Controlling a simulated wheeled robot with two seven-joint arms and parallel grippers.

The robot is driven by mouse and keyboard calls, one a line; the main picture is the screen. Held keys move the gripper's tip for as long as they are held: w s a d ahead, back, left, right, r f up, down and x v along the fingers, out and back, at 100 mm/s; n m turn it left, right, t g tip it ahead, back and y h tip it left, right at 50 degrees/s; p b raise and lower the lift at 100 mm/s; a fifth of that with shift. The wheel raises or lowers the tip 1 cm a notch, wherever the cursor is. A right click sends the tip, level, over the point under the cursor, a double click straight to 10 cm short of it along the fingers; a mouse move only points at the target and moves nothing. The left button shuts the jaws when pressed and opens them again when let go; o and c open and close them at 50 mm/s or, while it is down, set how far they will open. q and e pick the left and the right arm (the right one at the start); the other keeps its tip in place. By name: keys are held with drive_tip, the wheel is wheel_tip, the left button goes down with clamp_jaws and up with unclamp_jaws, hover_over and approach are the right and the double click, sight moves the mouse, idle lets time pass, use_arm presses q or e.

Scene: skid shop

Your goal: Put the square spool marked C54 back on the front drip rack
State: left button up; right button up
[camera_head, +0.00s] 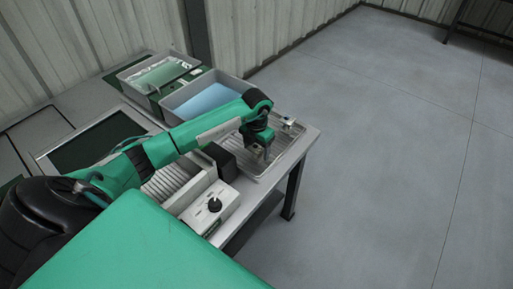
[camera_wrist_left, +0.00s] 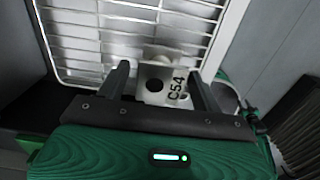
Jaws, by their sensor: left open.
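The square spool (camera_wrist_left: 155,85) is pale grey with a dark round hole and the black marking C54. It sits between the two fingers of my left gripper (camera_wrist_left: 163,87), which is open with a finger on either side of it. In the head view my left gripper (camera_head: 262,150) points down over the wire drip rack (camera_head: 284,146) at the table's right end. The rack's white rim and wire grid also show in the wrist view (camera_wrist_left: 85,40), just beyond the spool. I cannot tell whether the spool touches the rack wires. My right gripper is not in view.
A small block (camera_head: 288,122) stands at the rack's far side. A bin with blue liquid (camera_head: 173,101) and another grey bin (camera_head: 122,72) stand behind my arm. A black-knobbed box (camera_head: 209,212) and a slatted tray (camera_head: 178,178) are nearer. Floor to the right is clear.

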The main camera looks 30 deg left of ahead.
sight(257, 146)
use_arm(q)
drive_tip(key=shift+r, duration=0.25)
wheel_tip(257, 146, up, 4)
drive_tip(key=shift+r+b, duration=0.1)
drive_tip(key=shift+b, duration=0.2)
wheel_tip(257, 146, up, 8)
drive_tip(key=shift+f+b, duration=0.2)
drive_tip(key=shift+b, duration=0.25)
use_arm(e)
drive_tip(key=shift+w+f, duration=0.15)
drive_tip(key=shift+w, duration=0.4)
